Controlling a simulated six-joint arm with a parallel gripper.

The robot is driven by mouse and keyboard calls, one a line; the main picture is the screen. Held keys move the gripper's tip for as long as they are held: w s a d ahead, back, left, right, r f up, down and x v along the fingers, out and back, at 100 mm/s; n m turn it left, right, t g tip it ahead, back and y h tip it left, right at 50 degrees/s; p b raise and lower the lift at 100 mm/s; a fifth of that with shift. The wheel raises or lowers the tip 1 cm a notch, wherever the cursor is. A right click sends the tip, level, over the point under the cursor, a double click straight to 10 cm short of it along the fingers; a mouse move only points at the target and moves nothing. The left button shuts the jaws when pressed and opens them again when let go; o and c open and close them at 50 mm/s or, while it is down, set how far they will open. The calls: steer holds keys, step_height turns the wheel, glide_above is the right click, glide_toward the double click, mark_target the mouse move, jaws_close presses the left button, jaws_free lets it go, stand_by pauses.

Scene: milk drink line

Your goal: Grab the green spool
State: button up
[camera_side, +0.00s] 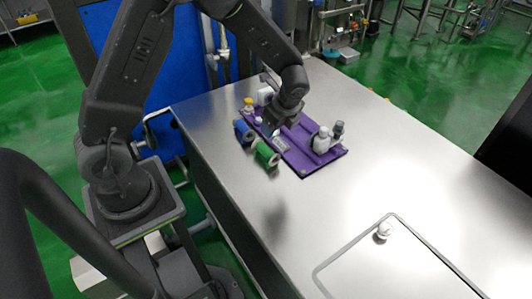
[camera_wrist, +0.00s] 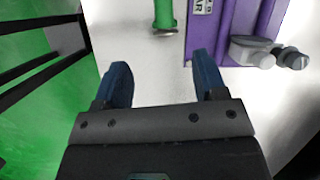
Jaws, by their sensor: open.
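The green spool (camera_side: 266,153) lies on the steel table beside the near edge of the purple tray, in the side view. In the wrist view the green spool (camera_wrist: 165,12) is at the top middle, cut off by the frame edge, with a pale end. My gripper (camera_wrist: 163,78) is open and empty, its two dark blue fingers apart, with bare table between them. The spool lies beyond the fingertips, roughly in line with the gap. In the side view my gripper (camera_side: 282,118) hangs over the tray area; its fingertips are hard to make out.
A blue spool (camera_side: 243,131) lies close to the green one. The purple tray (camera_side: 318,170) holds grey bottles (camera_side: 322,140) and a white item (camera_side: 265,95). A yellow-topped item (camera_side: 248,103) stands by its far end. The table's right side is mostly clear, with a white knob (camera_side: 383,231).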

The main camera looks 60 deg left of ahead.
step_height(320, 180, down, 3)
steer(key=m, duration=0.1)
glide_toward(266, 148)
steer(key=x, duration=0.4)
steer(key=shift+s+d+f, duration=0.2)
steer(key=shift+f, duration=0.3)
steer(key=shift+a+x, duration=0.15)
steer(key=shift+x, duration=1.2)
steer(key=shift+a+x, duration=0.15)
steer(key=shift+x, duration=1.15)
steer(key=shift+w+r, duration=0.1)
steer(key=shift+w, duration=0.05)
jaws_close()
